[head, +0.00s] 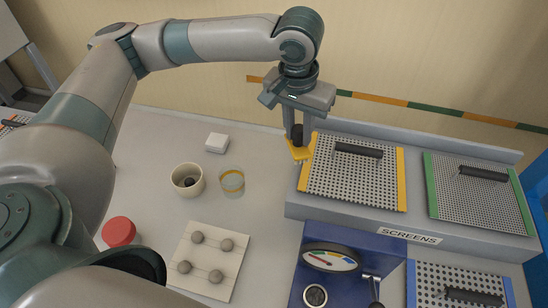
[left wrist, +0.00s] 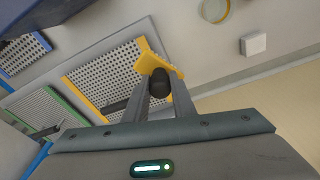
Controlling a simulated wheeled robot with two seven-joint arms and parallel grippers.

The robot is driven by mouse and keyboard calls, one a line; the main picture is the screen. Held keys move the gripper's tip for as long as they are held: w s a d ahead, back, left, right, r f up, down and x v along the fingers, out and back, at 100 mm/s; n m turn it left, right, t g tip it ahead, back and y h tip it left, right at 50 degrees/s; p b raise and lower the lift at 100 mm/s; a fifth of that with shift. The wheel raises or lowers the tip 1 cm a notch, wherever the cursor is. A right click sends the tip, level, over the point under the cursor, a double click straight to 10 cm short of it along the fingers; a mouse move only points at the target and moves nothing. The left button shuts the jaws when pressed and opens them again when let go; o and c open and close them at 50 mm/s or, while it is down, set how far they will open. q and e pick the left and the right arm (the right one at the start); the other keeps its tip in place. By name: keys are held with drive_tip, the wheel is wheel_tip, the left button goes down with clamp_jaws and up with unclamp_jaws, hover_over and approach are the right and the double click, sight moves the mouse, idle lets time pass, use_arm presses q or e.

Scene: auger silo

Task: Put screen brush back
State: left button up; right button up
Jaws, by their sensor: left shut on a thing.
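My left gripper (head: 299,132) is shut on the screen brush, a small tool with a black grip and a flat yellow part (head: 300,150). In the left wrist view the gripper (left wrist: 155,88) has the black grip between its fingers, with the yellow part (left wrist: 156,65) beyond it. The brush hangs at the left edge of the yellow-edged screen (head: 345,185); I cannot tell whether it touches anything. That screen lies on the grey SCREENS rack (head: 410,236). My right gripper is not in view.
A green-edged screen (head: 478,205) lies right of the yellow-edged one. A blue machine with a gauge (head: 331,257) stands in front, beside a blue-edged screen (head: 460,283). A cup (head: 187,180), glass dish (head: 231,181), white block (head: 217,142) and sample board (head: 208,262) stand left.

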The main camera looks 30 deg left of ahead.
use_arm(q)
drive_tip(key=shift+w+f+b, duration=0.2)
drive_tip(key=shift+f+b, duration=0.1)
drive_tip(key=shift+f, duration=0.35)
drive_tip(key=w+a+f+m+g, duration=0.1)
drive_tip(key=w+a+f+m, duration=0.3)
drive_tip(key=m, duration=0.8)
drive_tip(key=w+a+f+m+g+h+b, duration=0.1)
drive_tip(key=w+a+f+m, duration=0.2)
drive_tip(key=m, duration=0.9)
drive_tip(key=w+a, duration=0.2)
drive_tip(key=a, duration=0.1)
drive_tip(key=shift+w+a+f+g+h, duration=0.2)
drive_tip(key=shift+w+f+g+h, duration=0.05)
drive_tip(key=shift+f+g+h, duration=0.1)
